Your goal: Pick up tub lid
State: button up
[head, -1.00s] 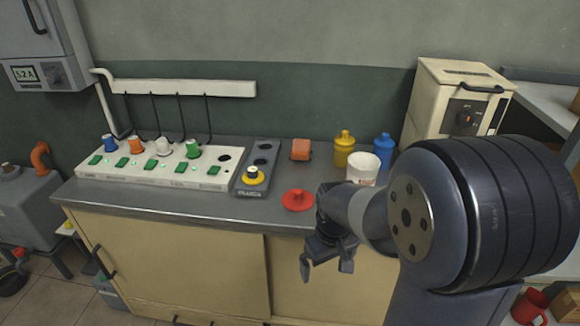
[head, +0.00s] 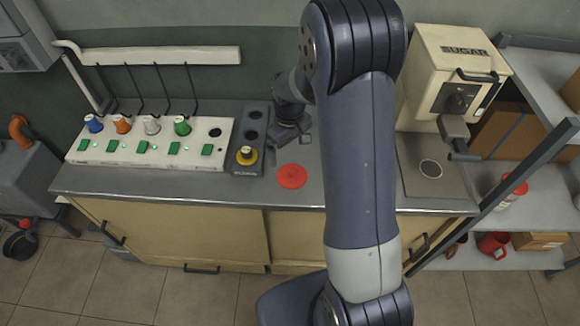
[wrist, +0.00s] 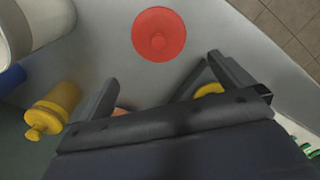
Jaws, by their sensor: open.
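The tub lid is most likely the red disc with a small central knob (head: 291,176). It lies flat on the grey counter, near its front edge. It also shows whole at the top of the wrist view (wrist: 159,34). My gripper (head: 290,138) is open and empty over the counter, just behind the lid in the head view. In the wrist view its fingers (wrist: 162,72) are spread apart below the lid and do not touch it. A white tub (wrist: 38,22) stands at the wrist view's upper left; my arm hides it in the head view.
A white panel with green switches and coloured knobs (head: 150,157) and a grey block with a yellow-ringed knob (head: 250,140) stand left of the lid. A yellow bottle (wrist: 52,112) stands near the tub. A cream sugar machine (head: 455,75) stands right. Counter around the lid is clear.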

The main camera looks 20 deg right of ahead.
aim_at(292, 170)
notch_tip(292, 170, down, 4)
jog(key=shift+r, duration=0.2)
jog(key=shift+s+d+f+p, duration=0.1)
jog(key=shift+s+f+p, duration=0.2)
jog(key=shift+f, duration=0.65)
jog(key=shift+s+d+f+p, duration=0.1)
jog(key=shift+f+p, duration=0.25)
jog(key=shift+f, duration=0.55)
jog(key=shift+s+f+p, duration=0.2)
jog(key=shift+f+p, duration=0.15)
jog(key=shift+f, duration=0.6)
jog(key=c, duration=0.8)
